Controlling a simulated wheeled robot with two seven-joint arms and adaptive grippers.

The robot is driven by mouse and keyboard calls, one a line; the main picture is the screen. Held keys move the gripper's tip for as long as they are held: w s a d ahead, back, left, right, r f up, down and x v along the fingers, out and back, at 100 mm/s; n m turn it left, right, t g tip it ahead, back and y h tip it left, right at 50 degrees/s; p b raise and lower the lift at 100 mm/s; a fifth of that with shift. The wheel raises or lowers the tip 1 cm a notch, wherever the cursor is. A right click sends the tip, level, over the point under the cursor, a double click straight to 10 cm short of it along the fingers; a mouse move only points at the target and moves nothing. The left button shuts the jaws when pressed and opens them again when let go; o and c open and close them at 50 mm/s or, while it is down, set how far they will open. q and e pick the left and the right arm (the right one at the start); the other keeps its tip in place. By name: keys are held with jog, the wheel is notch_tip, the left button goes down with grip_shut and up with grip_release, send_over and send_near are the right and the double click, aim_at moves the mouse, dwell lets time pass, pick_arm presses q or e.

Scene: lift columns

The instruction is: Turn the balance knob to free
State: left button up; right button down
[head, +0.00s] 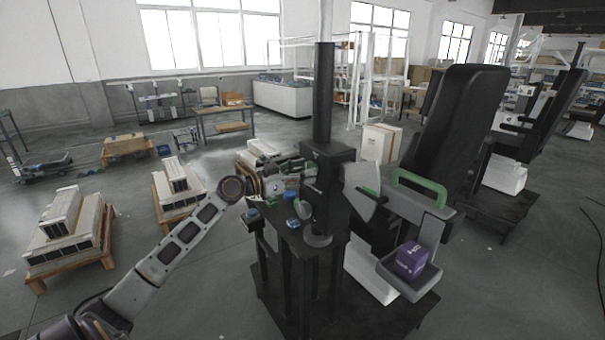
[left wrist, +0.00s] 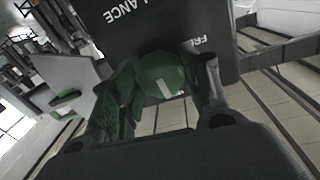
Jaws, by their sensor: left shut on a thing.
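The balance knob (left wrist: 160,76) is round and green with a white mark on its face. It sits at a dark panel (left wrist: 150,28), whose lettering shows upside down as "ALANCE" and, near the knob, "FR" with the rest cut off. My left gripper (left wrist: 163,90) has a finger on each side of the knob and is shut on it. In the head view my left arm reaches in from the left, and the left gripper (head: 300,170) is at the dark column (head: 325,185). The knob is not clear there. My right gripper is not in view.
Beside the column is a machine with a black backrest (head: 458,125), a green handle (head: 420,187) and a grey tray (head: 412,281) holding a purple box (head: 411,260). Small blue items (head: 292,223) lie on the column's ledge. Pallets with white units (head: 70,235) stand at left.

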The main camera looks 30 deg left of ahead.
pick_arm(q)
jog(key=shift+n, duration=0.3)
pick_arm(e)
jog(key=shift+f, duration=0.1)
pick_arm(q)
jog(key=n+p, duration=0.2)
jog(key=n, duration=0.7)
jog(key=n+t+y+p, duration=0.1)
jog(key=n+p, duration=0.2)
jog(key=n, duration=0.5)
jog(key=shift+s+d+n+t, duration=0.1)
jog(key=shift+d+n+t, duration=0.05)
jog(key=shift+n+t, duration=0.2)
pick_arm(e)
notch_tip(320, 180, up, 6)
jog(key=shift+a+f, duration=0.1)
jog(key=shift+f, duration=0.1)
pick_arm(q)
jog(key=shift+n+p, duration=0.25)
jog(key=shift+p, duration=0.05)
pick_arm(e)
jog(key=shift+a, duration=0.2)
